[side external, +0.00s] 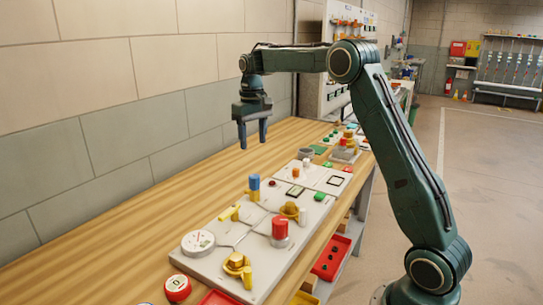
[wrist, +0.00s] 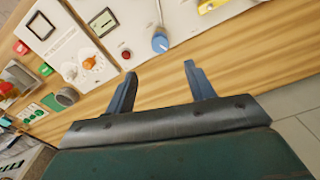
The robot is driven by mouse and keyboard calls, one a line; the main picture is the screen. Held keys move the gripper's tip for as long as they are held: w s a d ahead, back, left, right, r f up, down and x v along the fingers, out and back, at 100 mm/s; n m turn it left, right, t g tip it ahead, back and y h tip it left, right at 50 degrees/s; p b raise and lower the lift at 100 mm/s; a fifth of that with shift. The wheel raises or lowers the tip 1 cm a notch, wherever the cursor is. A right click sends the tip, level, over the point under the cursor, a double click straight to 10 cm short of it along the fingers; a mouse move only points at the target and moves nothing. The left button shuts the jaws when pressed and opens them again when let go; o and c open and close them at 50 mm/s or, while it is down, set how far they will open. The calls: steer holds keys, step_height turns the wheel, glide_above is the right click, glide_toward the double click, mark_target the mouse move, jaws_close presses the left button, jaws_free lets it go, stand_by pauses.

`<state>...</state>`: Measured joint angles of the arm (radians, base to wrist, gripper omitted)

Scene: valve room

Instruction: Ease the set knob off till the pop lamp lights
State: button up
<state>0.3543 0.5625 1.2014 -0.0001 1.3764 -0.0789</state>
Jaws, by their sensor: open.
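My gripper (side external: 253,141) is open and empty, pointing down above the wooden bench, behind and clear of the grey valve panel (side external: 215,262). In the wrist view its two fingers (wrist: 161,75) stand apart with bare wood between them. The panel carries a red knob (side external: 280,228) on a pale collar, a blue knob (side external: 254,183) and brass fittings (side external: 236,262). I cannot tell which knob is the set knob. The blue knob also shows in the wrist view (wrist: 160,42), beyond the fingertips. A small dark red dome (wrist: 126,54), possibly the pop lamp, sits near it and looks unlit.
A round white gauge (side external: 198,242) sits at the panel's near left corner. A second panel (side external: 322,178) with an orange knob (wrist: 91,62) adjoins it. Red trays (side external: 332,256) hang below the bench front. The bench strip along the wall (side external: 130,232) is clear.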

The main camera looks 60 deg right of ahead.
mark_target(254, 176)
steer(key=shift+f, duration=0.15)
stand_by(0.3)
steer(key=shift+f, duration=6.8)
steer(key=c, duration=1)
steer(key=shift+n, duration=0.9)
